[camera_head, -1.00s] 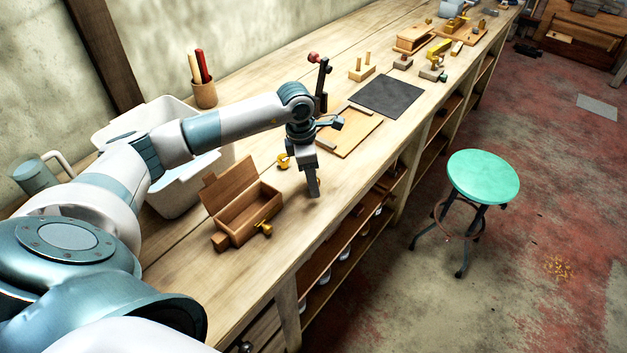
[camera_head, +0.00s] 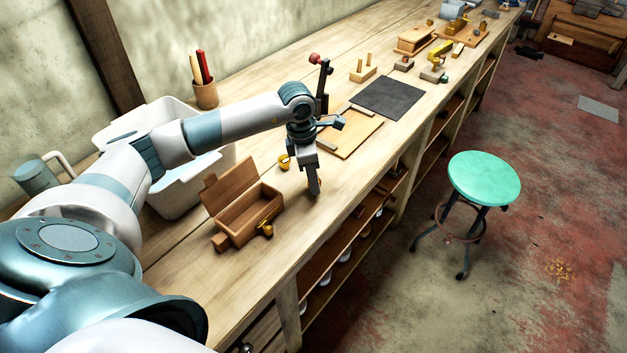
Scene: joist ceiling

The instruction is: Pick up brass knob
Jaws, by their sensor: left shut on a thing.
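My left gripper (camera_head: 314,190) points down at the bench top, right of the open wooden box. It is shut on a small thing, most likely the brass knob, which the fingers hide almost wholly. Its tips are at or just above the wood; I cannot tell which. A brass piece (camera_head: 264,229) shows at the front of the wooden box (camera_head: 240,232), whose lid stands open. Another small brass piece (camera_head: 284,161) lies just behind and left of the gripper. My right gripper is not in view.
A white bin (camera_head: 180,195) stands behind the box, with a pen cup (camera_head: 205,95) beyond it. A wooden board (camera_head: 352,138), a dark mat (camera_head: 389,97) and a dark upright stand (camera_head: 323,85) lie farther along the bench. A green stool (camera_head: 484,178) stands on the floor.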

